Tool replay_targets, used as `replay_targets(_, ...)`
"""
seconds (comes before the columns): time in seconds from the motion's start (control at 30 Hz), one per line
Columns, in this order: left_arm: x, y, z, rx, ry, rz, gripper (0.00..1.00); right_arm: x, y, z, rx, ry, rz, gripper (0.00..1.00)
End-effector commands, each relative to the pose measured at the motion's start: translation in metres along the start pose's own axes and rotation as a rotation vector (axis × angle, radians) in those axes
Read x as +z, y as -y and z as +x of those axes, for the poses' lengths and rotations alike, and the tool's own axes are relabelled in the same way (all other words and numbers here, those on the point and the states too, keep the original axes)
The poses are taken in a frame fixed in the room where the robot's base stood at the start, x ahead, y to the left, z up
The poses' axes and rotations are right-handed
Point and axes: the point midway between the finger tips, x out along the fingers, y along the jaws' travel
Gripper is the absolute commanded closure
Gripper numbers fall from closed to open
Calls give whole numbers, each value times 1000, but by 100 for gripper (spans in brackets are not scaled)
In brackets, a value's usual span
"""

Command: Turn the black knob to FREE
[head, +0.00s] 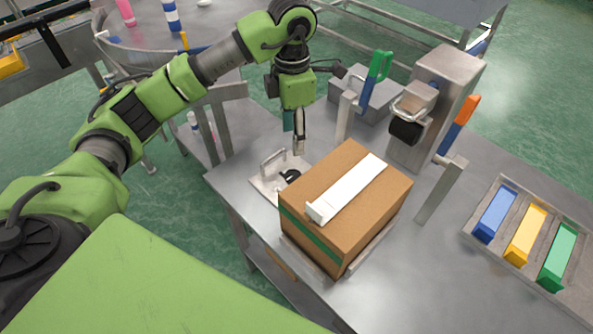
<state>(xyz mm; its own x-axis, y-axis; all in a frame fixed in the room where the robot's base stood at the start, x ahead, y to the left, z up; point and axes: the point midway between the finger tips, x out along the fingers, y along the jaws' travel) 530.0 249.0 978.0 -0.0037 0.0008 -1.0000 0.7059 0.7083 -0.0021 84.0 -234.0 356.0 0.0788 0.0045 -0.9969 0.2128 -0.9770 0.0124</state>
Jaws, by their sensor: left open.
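A small black part that looks like the knob (290,176) sits on a flat metal plate (262,184) at the table's near-left side. The cardboard box stands just right of it and hides part of the plate. No FREE marking can be read. My left gripper (299,146) points down above and slightly right of this black part, apart from it. It is open and appears empty, seen nearly edge-on. My right gripper is not in view.
The cardboard box (325,232) with a white strip (345,188) stands close beside the plate. A metal press with a black cylinder (405,131) stands behind, near green-handled (380,66) and orange-handled (466,110) levers. A tray (511,262) holds coloured blocks at right.

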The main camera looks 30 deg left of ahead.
Motion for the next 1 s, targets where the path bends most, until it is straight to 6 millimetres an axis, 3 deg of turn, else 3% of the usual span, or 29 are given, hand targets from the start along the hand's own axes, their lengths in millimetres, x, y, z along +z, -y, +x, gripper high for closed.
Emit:
replay_targets(0.17, -1, 1, 21, -3, -4, 0, 53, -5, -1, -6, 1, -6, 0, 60)
replay_targets(0.6, -1, 1, 109, -3, -2, 0, 53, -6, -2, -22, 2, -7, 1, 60)
replay_targets(0.8, 0, 1, 131, -2, -1, 0, 53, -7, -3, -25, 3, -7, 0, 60)
replay_targets(1.0, 0, 1, 136, -1, 1, 1, 53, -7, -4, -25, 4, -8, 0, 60)
